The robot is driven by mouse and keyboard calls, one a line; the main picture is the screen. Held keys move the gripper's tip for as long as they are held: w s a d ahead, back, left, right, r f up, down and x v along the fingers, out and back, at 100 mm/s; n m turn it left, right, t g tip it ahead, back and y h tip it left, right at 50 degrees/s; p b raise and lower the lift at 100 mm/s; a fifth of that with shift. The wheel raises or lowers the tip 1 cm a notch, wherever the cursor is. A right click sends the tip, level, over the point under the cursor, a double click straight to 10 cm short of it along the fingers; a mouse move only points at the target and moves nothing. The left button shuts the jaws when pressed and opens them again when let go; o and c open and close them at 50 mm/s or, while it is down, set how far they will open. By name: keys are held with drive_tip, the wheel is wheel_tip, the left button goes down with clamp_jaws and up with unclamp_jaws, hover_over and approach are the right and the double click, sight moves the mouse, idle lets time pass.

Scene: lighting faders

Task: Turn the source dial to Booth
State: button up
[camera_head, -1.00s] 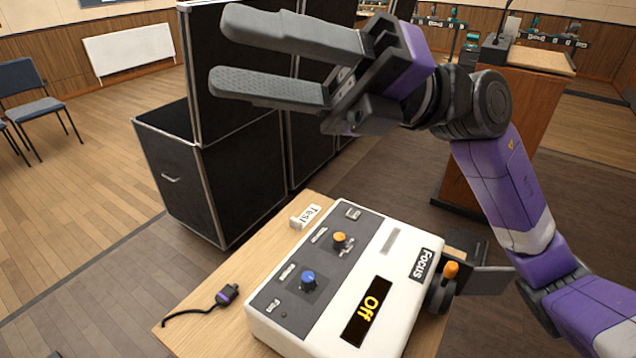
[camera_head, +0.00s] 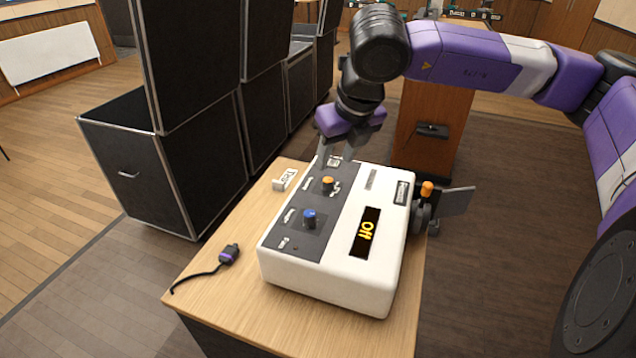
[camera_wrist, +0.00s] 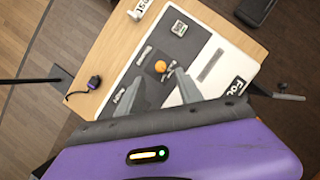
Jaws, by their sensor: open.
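The white control box (camera_head: 335,281) stands on a wooden table. Its grey panel carries an orange knob (camera_head: 327,183) at the far part and a blue knob (camera_head: 309,219) nearer. Small labels beside the knobs are too small to read. A dark display (camera_head: 366,231) on the box reads "Off". My gripper (camera_head: 338,158) is over the far end of the box, pointing down, open and empty. The blue knob is not visible there.
Tall black cases (camera_head: 165,185) stand behind left.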

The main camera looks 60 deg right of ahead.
sight(328, 180)
drive_tip(key=shift+x, duration=3.9)
drive_tip(key=shift+s+a, duration=0.1)
clamp_jaws()
